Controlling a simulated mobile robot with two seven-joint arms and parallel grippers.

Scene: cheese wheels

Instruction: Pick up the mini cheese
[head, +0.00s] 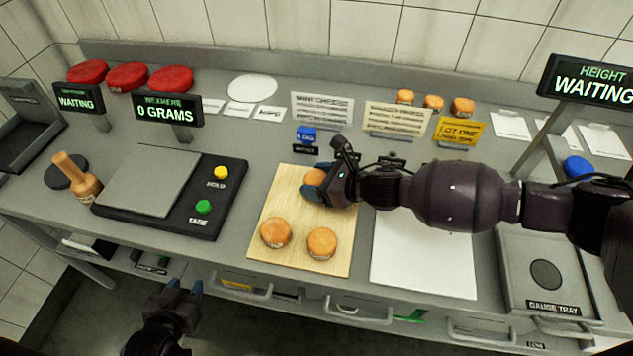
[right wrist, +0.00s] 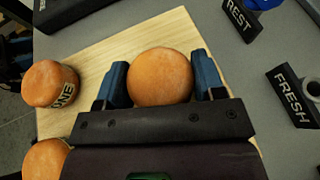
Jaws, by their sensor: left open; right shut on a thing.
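Three small orange mini cheeses are on the wooden board (head: 260,235). The far mini cheese (head: 314,177) is partly hidden by my right gripper (head: 322,190). In the right wrist view this mini cheese (right wrist: 160,76) sits between the two blue fingers of my right gripper (right wrist: 164,84), which is shut on it. Whether it is lifted off the board is hard to tell. The two other mini cheeses, at left (head: 276,232) and right (head: 321,243), stand near the board's front edge. My left gripper (head: 183,287) is open and empty, low in front of the counter.
A scale (head: 150,182) with yellow and green buttons stands left of the board. A white sheet (head: 424,265) and a gauge tray (head: 546,274) lie right of it. Several red wheels (head: 127,76) and smaller orange cheeses (head: 433,103) stand at the back.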

